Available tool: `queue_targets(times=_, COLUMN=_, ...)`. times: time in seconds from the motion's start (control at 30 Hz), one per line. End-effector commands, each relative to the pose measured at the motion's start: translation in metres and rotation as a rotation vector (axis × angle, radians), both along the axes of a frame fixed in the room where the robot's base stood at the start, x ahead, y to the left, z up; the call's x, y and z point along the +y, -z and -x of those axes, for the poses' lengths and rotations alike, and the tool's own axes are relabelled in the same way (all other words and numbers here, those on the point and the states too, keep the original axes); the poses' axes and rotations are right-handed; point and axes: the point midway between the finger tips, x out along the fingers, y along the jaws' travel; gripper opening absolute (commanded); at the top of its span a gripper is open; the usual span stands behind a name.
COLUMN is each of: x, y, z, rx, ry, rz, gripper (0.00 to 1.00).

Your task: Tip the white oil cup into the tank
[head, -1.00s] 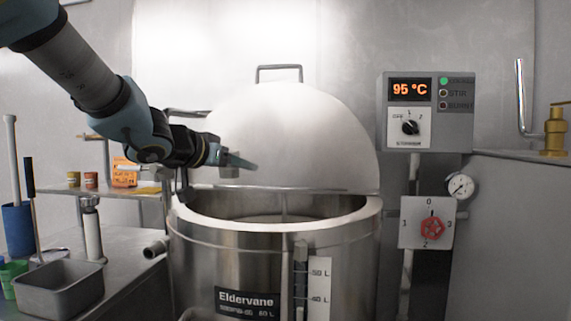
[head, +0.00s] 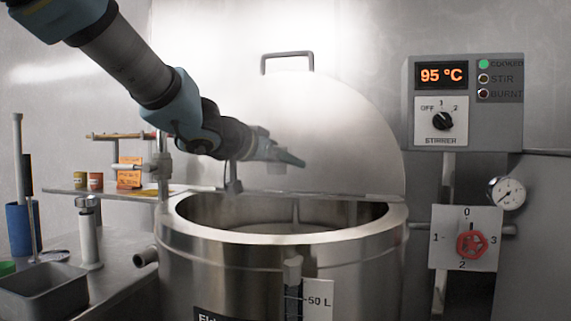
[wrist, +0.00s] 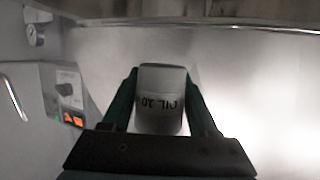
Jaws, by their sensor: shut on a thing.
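The white oil cup (wrist: 160,100), with dark lettering on its side, sits between the two fingers of my gripper (wrist: 161,108) in the wrist view. My gripper is shut on it. In the head view my gripper (head: 288,158) is above the open mouth of the steel tank (head: 215,262), in front of the raised lid. Only a small grey part of the cup (head: 276,169) shows there, below the fingers. No oil is seen leaving it. The tank's rim is clear, and a pale surface shows inside behind a thin upright rod.
The domed lid (head: 320,125) stands open behind the tank. A control box (head: 468,100) reading 95 °C and a red valve knob (head: 471,244) are at the right. A shelf with small jars (head: 95,181) and a counter with a grey tray (head: 45,292) are at the left.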

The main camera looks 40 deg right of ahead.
Motion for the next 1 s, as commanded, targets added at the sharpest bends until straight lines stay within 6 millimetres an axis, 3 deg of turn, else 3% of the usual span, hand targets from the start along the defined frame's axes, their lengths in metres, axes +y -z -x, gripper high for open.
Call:
queue_targets(times=0.4, x=0.0, y=0.026, z=0.0, rx=-0.001, ry=0.0, rz=0.001, gripper=0.07)
queue_targets(times=0.47, x=0.0, y=0.018, z=0.0, rx=0.018, ry=0.0, rz=-0.005, gripper=0.07)
queue_targets(times=1.0, x=0.001, y=0.02, z=0.004, rx=0.167, ry=-0.001, rz=-0.038, gripper=0.07)
